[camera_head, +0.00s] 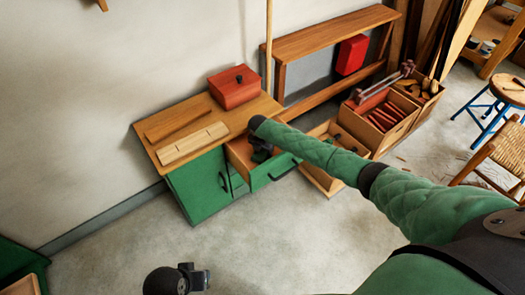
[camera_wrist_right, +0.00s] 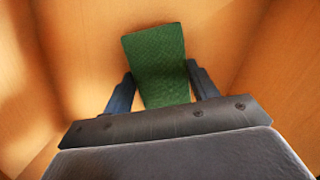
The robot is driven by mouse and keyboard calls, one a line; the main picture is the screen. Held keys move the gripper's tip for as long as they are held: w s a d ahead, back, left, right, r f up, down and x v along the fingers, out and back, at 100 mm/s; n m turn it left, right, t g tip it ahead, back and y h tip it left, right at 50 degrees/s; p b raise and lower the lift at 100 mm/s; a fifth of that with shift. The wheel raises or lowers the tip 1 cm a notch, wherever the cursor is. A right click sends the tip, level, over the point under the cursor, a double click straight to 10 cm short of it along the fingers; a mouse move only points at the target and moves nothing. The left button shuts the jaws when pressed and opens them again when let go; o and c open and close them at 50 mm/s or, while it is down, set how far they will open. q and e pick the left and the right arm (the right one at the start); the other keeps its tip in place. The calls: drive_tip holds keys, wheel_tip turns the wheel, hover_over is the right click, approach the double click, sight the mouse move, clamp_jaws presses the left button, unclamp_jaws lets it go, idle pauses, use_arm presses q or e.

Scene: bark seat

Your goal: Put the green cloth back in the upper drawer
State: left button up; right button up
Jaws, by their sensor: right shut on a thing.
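The upper drawer (camera_head: 262,178) of the green cabinet is pulled open, its green front facing the room. My right gripper (camera_head: 262,153) reaches down into the drawer. In the right wrist view its two fingers (camera_wrist_right: 160,82) are shut on the green cloth (camera_wrist_right: 156,50), a flat textured piece between them. Bare wooden walls and floor (camera_wrist_right: 80,50) surround the cloth in that view. Whether the cloth touches the floor I cannot tell. The cloth is hidden in the head view. My left gripper (camera_head: 196,279) is at the bottom edge, and its fingers are unclear.
The green cabinet (camera_head: 200,185) has a wooden top (camera_head: 225,118) with a red box (camera_head: 234,88) and flat wooden pieces (camera_head: 193,143). Wooden crates (camera_head: 385,120) stand to the right, and a low open wooden tray (camera_head: 322,180) sits beside the drawer. The front floor is clear.

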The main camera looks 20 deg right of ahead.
sight(260, 154)
use_arm(q)
drive_tip(key=shift+w+d, duration=0.1)
drive_tip(key=shift+d, duration=0.15)
use_arm(e)
drive_tip(key=o, duration=0.9)
drive_tip(key=shift+f, duration=0.1)
use_arm(q)
drive_tip(key=shift+r, duration=0.1)
use_arm(e)
drive_tip(key=shift+r, duration=0.25)
use_arm(q)
drive_tip(key=shift+w+d+f+t+h+b, duration=0.1)
drive_tip(key=shift+d+f+t+h+b, duration=0.05)
drive_tip(key=shift+d+f+b, duration=0.3)
drive_tip(key=shift+w+d+f+t+h+b, duration=0.1)
drive_tip(key=shift+d+f+t+h, duration=0.1)
drive_tip(key=shift+f, duration=0.35)
use_arm(e)
drive_tip(key=r, duration=0.4)
drive_tip(key=a+r, duration=0.1)
drive_tip(key=r, duration=0.2)
drive_tip(key=s+r, duration=0.1)
drive_tip(key=r, duration=0.3)
drive_tip(key=shift+a+r, duration=0.2)
drive_tip(key=shift+r, duration=0.1)
use_arm(q)
drive_tip(key=shift+r, duration=0.2)
